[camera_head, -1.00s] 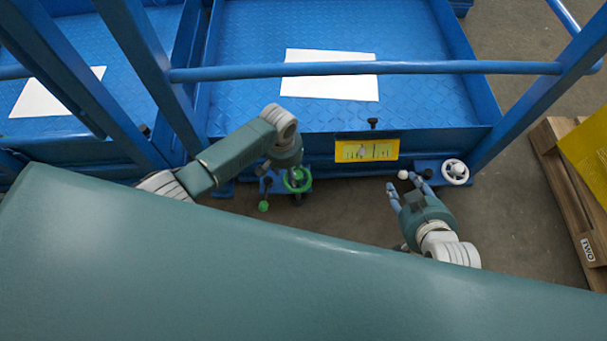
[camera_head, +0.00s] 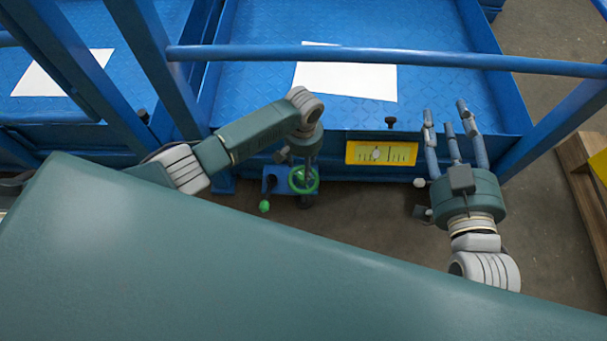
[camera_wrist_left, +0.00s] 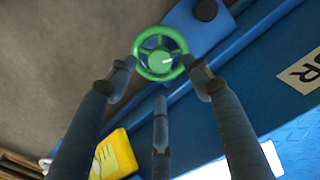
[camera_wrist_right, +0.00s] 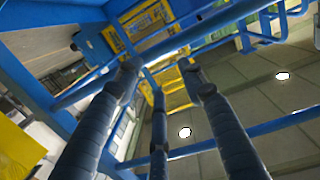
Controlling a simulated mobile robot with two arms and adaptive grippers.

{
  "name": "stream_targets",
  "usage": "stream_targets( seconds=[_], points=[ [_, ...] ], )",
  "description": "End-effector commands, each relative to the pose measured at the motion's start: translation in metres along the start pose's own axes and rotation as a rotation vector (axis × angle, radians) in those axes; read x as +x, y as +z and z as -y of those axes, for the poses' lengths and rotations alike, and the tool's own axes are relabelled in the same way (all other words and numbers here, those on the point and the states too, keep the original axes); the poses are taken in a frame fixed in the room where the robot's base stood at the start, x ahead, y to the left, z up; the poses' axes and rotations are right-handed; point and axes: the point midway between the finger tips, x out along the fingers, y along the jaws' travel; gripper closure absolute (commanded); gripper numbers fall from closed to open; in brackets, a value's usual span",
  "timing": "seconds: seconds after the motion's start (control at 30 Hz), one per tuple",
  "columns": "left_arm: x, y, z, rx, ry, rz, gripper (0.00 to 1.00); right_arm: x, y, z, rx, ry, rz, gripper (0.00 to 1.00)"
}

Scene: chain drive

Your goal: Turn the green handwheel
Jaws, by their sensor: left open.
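The green handwheel (camera_head: 291,182) sits on a small blue bracket at the front of the blue platform, and it also shows in the left wrist view (camera_wrist_left: 160,75). My left gripper (camera_head: 306,162) points down over it. In the left wrist view my left gripper's fingers (camera_wrist_left: 160,72) are spread, with two fingertips beside opposite sides of the rim and the third below it. I cannot tell whether they touch it. My right gripper (camera_head: 447,112) is raised, its fingers spread and empty, at the right of the platform's front edge.
A green ball knob (camera_head: 264,207) is left of the handwheel. A yellow scale plate (camera_head: 381,153) and a black knob (camera_head: 390,122) are on the platform front. A white ball (camera_head: 419,182) is beside my right gripper. Blue rails (camera_head: 390,57) cross above. A wooden pallet (camera_head: 590,200) stands at right.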

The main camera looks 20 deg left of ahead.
Motion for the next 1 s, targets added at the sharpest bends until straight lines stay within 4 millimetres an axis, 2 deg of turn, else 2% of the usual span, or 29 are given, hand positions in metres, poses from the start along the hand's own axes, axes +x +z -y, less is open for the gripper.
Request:
stream_targets(
  seconds=[0.27,0.6,0.8,1.0],
  points=[
    [0.025,0.000,0.000,0.001,0.000,0.000,0.50,-0.003,-0.058,0.007,0.006,-0.015,-0.267,0.60],
    [0.051,0.000,0.000,0.000,0.000,0.000,0.50,-0.031,-0.125,0.015,0.017,-0.033,-0.594,0.60],
    [0.061,0.000,0.000,0.001,0.000,0.000,0.50,-0.052,-0.152,0.017,0.024,-0.039,-0.742,0.60],
    [0.065,0.000,0.000,0.001,0.001,-0.001,0.50,-0.064,-0.164,0.018,0.027,-0.042,-0.812,0.60]
  ],
)
